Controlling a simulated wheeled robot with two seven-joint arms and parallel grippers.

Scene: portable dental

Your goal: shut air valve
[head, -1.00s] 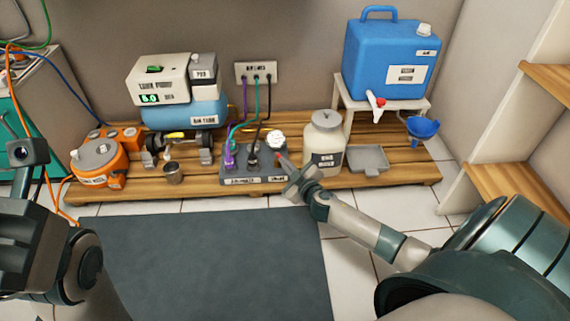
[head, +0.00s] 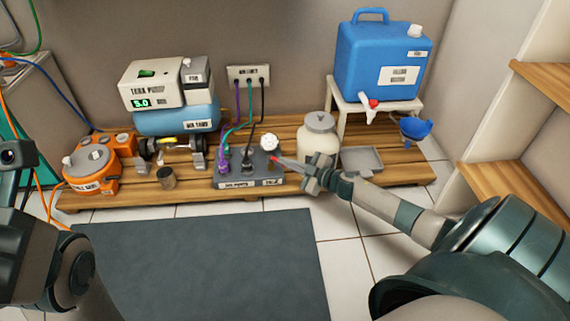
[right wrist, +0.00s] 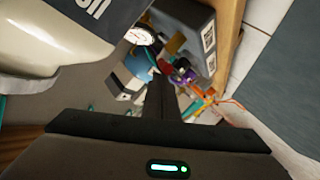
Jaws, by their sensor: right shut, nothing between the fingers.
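The grey air port block (head: 246,181) stands at the front of the low wooden platform, with a round white gauge (head: 269,143) at its right end. A small red part (head: 274,158), which looks like the valve handle, shows below the gauge. My right gripper (head: 283,161) reaches in from the right with its tips at this red part; I cannot tell whether they touch. In the right wrist view the fingers (right wrist: 158,97) are together and empty, with the gauge (right wrist: 140,36) and block (right wrist: 198,38) beyond. My left arm shows at the left edge, its fingers out of view.
A cream bottle (head: 318,138) stands close behind my right gripper, with a grey tray (head: 362,160) beside it. Purple, green and black hoses run from the block to the wall plate (head: 248,75). The dark mat (head: 200,260) is clear.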

